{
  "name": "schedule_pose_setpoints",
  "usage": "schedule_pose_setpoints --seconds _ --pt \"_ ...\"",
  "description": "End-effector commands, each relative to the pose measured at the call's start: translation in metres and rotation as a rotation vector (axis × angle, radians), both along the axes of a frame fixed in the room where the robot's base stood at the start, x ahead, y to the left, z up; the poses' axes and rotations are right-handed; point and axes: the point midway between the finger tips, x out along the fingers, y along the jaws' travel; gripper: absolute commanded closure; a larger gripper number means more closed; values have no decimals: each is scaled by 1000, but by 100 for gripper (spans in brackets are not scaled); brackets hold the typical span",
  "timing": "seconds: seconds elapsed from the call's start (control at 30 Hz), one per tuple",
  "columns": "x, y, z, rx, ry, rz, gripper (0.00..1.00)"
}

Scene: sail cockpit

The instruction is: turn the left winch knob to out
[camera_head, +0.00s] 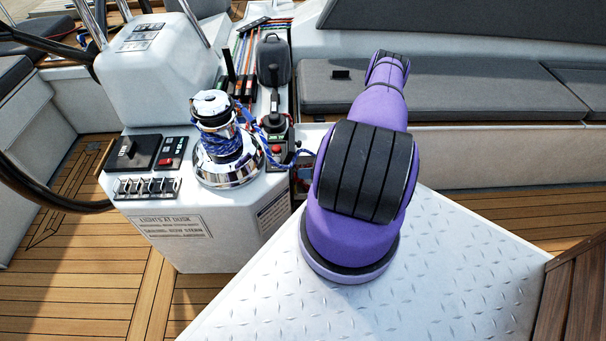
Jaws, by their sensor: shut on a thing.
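My purple arm rises from the white treadplate and reaches away from the camera. My gripper is not in view; the arm links may hide it. A chrome winch (226,145) with blue rope around its drum stands on the white console. A small panel with a red button (276,150) sits right of the winch. No contact between my gripper and any knob can be seen.
A row of switches (147,187) lies below the black panel. A dark steering wheel rim (50,203) is at left. A grey cushioned bench (460,92) runs across the back right.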

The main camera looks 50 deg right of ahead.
Motion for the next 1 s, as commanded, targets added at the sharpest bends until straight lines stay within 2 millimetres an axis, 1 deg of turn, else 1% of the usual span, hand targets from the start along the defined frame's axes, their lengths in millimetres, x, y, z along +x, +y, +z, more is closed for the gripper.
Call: schedule_pose_setpoints --seconds 0.3,0.8,0.83,0.93,1.0 --pt "0 -2 -1 82 72 -1 100" --pt "1 -2 -2 96 84 -1 100" --pt "1 -2 -2 96 84 -1 85" --pt "1 -2 -2 96 84 -1 62" --pt "1 -2 -2 96 84 -1 62"
